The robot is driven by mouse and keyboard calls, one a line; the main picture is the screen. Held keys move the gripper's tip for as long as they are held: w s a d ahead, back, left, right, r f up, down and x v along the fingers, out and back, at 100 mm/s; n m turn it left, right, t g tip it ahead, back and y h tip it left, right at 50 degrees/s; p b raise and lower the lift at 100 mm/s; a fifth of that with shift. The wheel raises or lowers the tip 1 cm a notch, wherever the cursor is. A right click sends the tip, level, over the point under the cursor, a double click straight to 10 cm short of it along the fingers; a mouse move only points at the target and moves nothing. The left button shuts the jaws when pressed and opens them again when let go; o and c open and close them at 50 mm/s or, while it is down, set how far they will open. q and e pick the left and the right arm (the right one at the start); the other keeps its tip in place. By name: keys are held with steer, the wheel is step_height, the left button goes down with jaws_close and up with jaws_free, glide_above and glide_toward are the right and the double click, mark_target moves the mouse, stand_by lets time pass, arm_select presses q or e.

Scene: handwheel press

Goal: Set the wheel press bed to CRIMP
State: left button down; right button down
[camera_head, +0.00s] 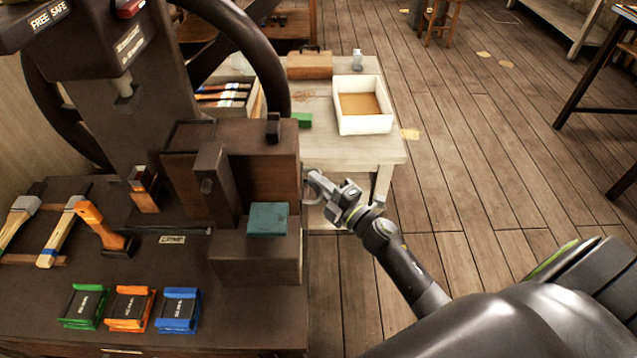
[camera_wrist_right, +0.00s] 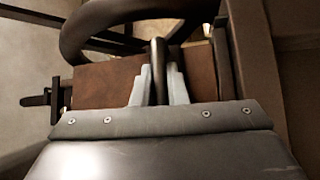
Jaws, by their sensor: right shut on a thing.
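The wheel press (camera_head: 130,70) stands at the left, with a large dark handwheel (camera_head: 275,60) curving behind its column. Its dark bed block (camera_head: 255,258) carries a teal block (camera_head: 268,219). A small plate (camera_head: 172,239), which seems to read CRIMP, lies on the base left of the bed. My right gripper (camera_head: 318,186) is at the right side of the brown housing (camera_head: 282,158). In the right wrist view its two pale fingers (camera_wrist_right: 159,88) close on a dark rod (camera_wrist_right: 158,62); what the rod joins is unclear. My left gripper is out of view.
Green (camera_head: 84,306), orange (camera_head: 129,308) and blue (camera_head: 179,310) blocks sit at the front of the base. Hammers (camera_head: 62,232) lie at the left. A pale table (camera_head: 375,150) with a white tray (camera_head: 362,122) stands behind my right gripper.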

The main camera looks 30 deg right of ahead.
steer(key=w+a, duration=0.1)
steer(key=a, duration=0.1)
steer(key=w+a, duration=0.1)
steer(key=a, duration=0.2)
steer(key=w+a+p, duration=0.1)
steer(key=w+a, duration=0.1)
steer(key=a, duration=0.1)
steer(key=shift+a, duration=0.2)
steer(key=c, duration=1.8)
jaws_free()
steer(key=o, duration=0.3)
steer(key=shift+w+a, duration=0.1)
steer(key=shift+a, duration=0.1)
steer(key=shift+o, duration=0.2)
steer(key=shift+d+r, duration=0.1)
